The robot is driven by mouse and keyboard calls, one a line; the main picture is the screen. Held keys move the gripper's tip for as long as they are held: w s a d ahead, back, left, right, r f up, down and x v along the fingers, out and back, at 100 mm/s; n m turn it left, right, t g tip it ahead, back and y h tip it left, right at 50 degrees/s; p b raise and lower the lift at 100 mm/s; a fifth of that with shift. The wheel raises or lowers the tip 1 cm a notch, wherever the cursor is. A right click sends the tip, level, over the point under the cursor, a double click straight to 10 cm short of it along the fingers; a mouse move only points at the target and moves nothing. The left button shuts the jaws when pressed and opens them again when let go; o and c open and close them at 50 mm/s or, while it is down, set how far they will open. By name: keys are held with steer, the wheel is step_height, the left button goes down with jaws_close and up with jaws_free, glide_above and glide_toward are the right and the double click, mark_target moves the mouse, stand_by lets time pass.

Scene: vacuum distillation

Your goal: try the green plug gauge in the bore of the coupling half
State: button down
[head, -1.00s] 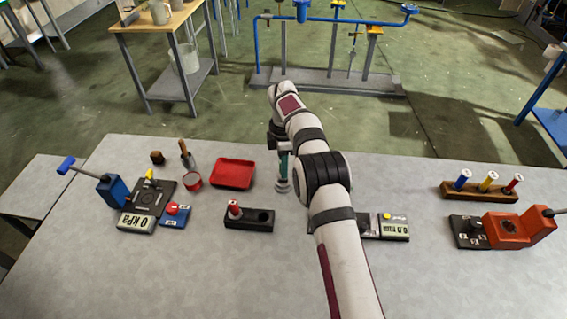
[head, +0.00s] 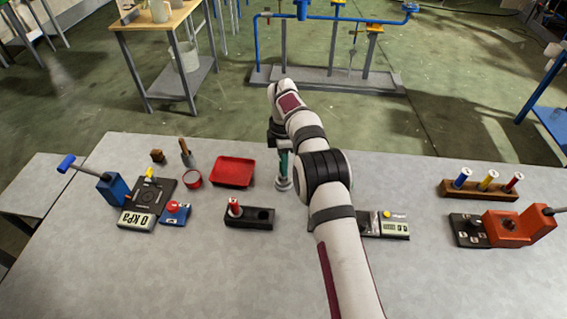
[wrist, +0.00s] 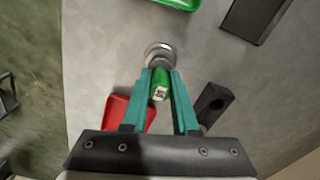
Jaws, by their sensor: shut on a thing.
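My gripper (wrist: 160,86) is shut on the green plug gauge (wrist: 160,84), which sits between the teal fingertips with its marked end toward the wrist camera. The coupling half (wrist: 160,53) is a round, silvery metal piece on the table, just beyond the fingertips. In the head view my gripper (head: 284,162) points down over the coupling half (head: 284,184), left of my forearm. The fingers hide most of the gauge there. The gauge's lower end and the bore are hidden, so I cannot tell whether it is in the bore or above it.
A red tray (head: 233,171) lies close on the left. A dark block (head: 263,223) holds a red-topped gauge (head: 235,208) beside an empty hole. A green tray (wrist: 182,3) is beyond the coupling half in the wrist view.

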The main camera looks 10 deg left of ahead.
steer(key=shift+f, duration=1.05)
stand_by(0.9)
stand_by(1.0)
steer(key=shift+r, duration=2.5)
